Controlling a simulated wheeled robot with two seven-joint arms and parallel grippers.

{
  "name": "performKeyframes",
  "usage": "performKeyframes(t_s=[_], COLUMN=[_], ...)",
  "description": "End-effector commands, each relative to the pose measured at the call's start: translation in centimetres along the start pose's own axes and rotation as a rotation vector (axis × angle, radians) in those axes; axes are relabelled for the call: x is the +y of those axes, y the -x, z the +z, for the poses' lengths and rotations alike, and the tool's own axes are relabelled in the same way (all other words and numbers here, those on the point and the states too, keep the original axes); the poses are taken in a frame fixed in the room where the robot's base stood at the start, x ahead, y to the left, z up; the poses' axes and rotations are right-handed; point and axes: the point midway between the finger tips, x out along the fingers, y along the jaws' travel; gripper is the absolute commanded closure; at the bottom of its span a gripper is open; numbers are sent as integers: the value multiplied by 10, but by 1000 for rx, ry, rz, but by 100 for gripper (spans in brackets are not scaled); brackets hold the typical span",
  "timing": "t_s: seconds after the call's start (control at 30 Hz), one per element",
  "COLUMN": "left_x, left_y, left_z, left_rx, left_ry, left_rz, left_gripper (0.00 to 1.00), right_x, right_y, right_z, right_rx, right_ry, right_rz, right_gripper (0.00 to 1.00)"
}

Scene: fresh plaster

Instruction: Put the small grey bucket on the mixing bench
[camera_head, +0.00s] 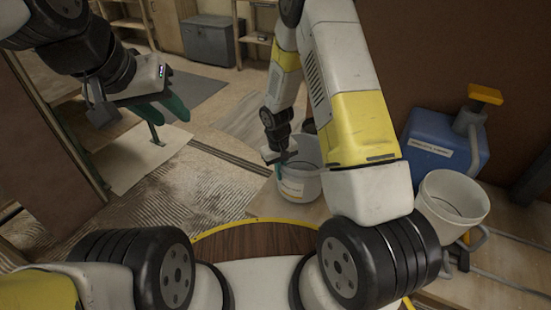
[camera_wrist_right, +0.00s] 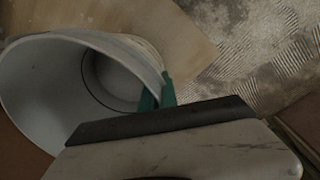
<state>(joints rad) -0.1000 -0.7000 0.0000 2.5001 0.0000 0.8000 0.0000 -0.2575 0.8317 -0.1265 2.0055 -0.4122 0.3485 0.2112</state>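A light grey bucket (camera_head: 301,183) with a pale label is below my right forearm in the head view. It looks upright over a pale wooden surface (camera_head: 240,207), perhaps the mixing bench; I cannot tell whether it touches it. In the right wrist view the bucket (camera_wrist_right: 50,85) shows its open mouth. My right gripper (camera_wrist_right: 158,95) has its green fingers on either side of the bucket's rim, close together on the wall. It also shows in the head view (camera_head: 272,157). My left gripper (camera_head: 164,110) is empty, its green fingers apart, at the upper left over the floor.
A second whitish bucket (camera_head: 436,208) stands at the right, beside a blue container (camera_head: 436,140) with a yellow-topped part. A grey chest (camera_head: 208,42) and shelving stand at the back. Ridged, plaster-marked floor (camera_head: 170,200) lies open at the left.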

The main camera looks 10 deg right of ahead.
Motion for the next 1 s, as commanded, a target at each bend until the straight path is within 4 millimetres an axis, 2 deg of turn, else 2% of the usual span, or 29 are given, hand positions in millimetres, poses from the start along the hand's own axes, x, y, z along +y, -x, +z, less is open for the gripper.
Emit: performKeyframes(t_s=[0.1, 0.33, 0.67, 0.8, 1.0], left_x=[0, 0, 0, 0, 0], left_y=[0, 0, 0, 0, 0], left_z=[0, 0, 0, 0, 0], left_rx=[0, 0, 0, 0, 0], left_ry=[0, 0, 0, 0, 0], left_rz=[0, 0, 0, 0, 0], left_gripper=[64, 64, 64, 64, 64], right_x=[-2, -5, -5, -5, -5], right_y=[-1, -35, -38, -38, -38], right_z=[-10, -8, -8, -8, -8], right_rx=[1, -2, 0, -1, -1], right_ry=[0, 0, -1, -1, -1], right_rz=[0, 0, 0, 0, 0], right_gripper=[100, 100, 100, 75, 75])
